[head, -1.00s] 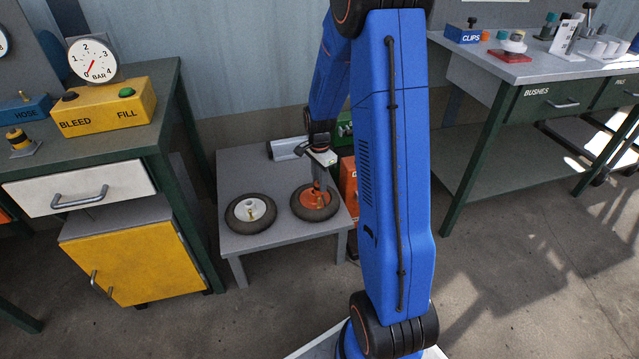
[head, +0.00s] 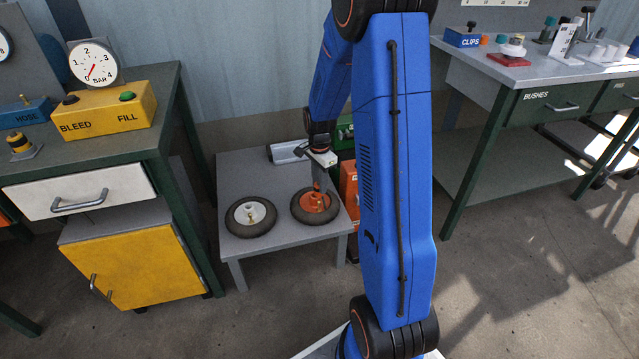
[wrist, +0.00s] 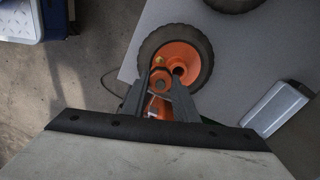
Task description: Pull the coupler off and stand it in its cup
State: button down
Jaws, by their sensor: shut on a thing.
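The wheel with the orange hub (head: 299,205) lies flat on a low grey table (head: 262,172), and it also shows in the wrist view (wrist: 203,51). My gripper (head: 318,188) reaches down over this wheel's hub. In the wrist view, my gripper (wrist: 159,80) is shut on a small orange-brown part at the hub, which looks like the coupler (wrist: 160,77). The fingers partly hide it, and I cannot tell whether it is still on the wheel's valve. I cannot make out which thing is the coupler's cup.
A white-hubbed wheel (head: 250,213) lies left of the orange one. The left bench carries a yellow BLEED and FILL box (head: 105,108), a gauge (head: 95,64) and a blue HOSE box (head: 24,111). A green bench (head: 545,75) stands right. Red and green boxes stand behind my arm.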

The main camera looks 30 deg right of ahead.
jog(key=shift+r, duration=0.1)
jog(key=shift+r, duration=1.95)
